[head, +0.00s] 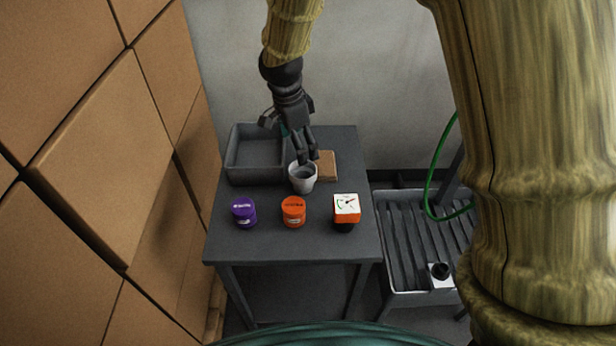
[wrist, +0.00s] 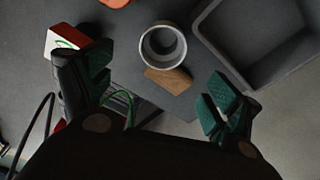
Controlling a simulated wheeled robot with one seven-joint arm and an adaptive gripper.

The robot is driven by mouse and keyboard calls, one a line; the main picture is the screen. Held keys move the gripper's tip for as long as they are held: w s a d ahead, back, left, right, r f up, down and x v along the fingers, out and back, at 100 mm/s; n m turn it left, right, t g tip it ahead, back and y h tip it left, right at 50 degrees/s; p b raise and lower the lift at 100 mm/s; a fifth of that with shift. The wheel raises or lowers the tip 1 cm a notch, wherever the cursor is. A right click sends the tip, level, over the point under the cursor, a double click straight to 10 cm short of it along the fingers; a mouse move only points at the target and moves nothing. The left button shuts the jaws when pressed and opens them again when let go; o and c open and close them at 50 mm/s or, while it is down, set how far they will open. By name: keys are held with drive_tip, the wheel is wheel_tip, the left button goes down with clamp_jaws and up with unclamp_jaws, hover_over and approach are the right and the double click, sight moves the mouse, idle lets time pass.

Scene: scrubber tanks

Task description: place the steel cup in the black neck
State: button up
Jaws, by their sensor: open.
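The steel cup (head: 302,178) stands upright on the dark table, beside a small brown block. In the wrist view the cup (wrist: 163,46) is seen from above as a round rim, ahead of my fingers and between their lines. My gripper (head: 306,155) is open just above and behind the cup; the wrist view shows its green-padded fingers (wrist: 158,95) wide apart with nothing between them. The black neck (head: 440,270) appears to be the dark round opening on a white block on the grooved rack at the lower right.
A grey tray (head: 232,172) stands at the table's back left. A purple jar (head: 243,212), an orange jar (head: 293,212) and a gauge block (head: 346,208) line the front. The brown block (head: 327,165) is right of the cup. Cardboard boxes (head: 95,150) wall the left; a green hose (head: 432,170) hangs over the grooved rack (head: 405,240).

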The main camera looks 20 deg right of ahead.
drive_tip(key=p, duration=0.1)
approach(303, 170)
drive_tip(key=shift+s+f, duration=0.85)
drive_tip(key=shift+s, duration=0.6)
drive_tip(key=shift+d+f+p, duration=0.15)
drive_tip(key=shift+f+p, duration=0.5)
drive_tip(key=shift+f, duration=0.65)
drive_tip(key=shift+d+f+p, duration=0.2)
drive_tip(key=shift+f+p, duration=0.45)
drive_tip(key=shift+f, duration=0.7)
drive_tip(key=c, duration=1.2)
drive_tip(key=shift+o, duration=0.2)
drive_tip(key=shift+r, duration=0.15)
